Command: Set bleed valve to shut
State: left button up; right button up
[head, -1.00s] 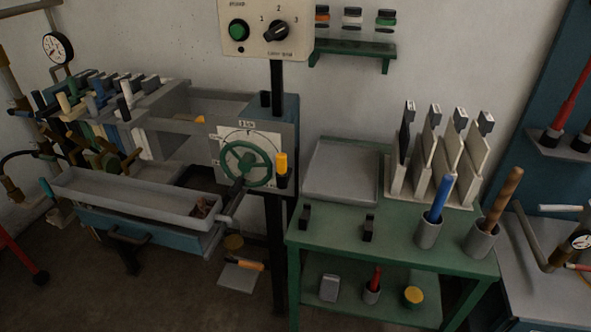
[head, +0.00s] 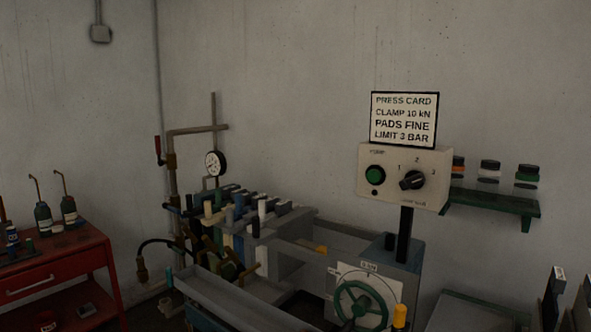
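No valve in the head view carries a readable "bleed" label. A lever with a dark red handle (head: 158,146) stands upright on the left side of the brown vertical pipe (head: 171,185), beside the press. A round white pressure gauge (head: 215,163) is on the pipework just to its right. A green handwheel (head: 360,304) sits on a white dial plate at the front of the press, cut by the bottom edge. Which of these is the bleed valve I cannot tell. Neither of my grippers is in view.
A control box (head: 404,178) with a green button and a knob stands under a press card (head: 404,119). A red cabinet (head: 58,277) with bottles is at left. A green shelf (head: 492,207) holds jars. A black hose (head: 157,243) hangs below the pipe.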

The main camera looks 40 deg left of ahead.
aim_at(157, 139)
jog(key=u, duration=1.9)
jog(key=i, duration=1.2)
jog(key=i+j+z, duration=0.1)
jog(key=z, duration=0.25)
jog(key=j+z, duration=0.4)
jog(key=i+j+z, duration=0.1)
jog(key=j+z, duration=0.15)
jog(key=j, duration=0.5)
jog(key=i+j+z, duration=0.2)
jog(key=j, duration=0.55)
jog(key=k+l, duration=0.05)
jog(key=k, duration=0.05)
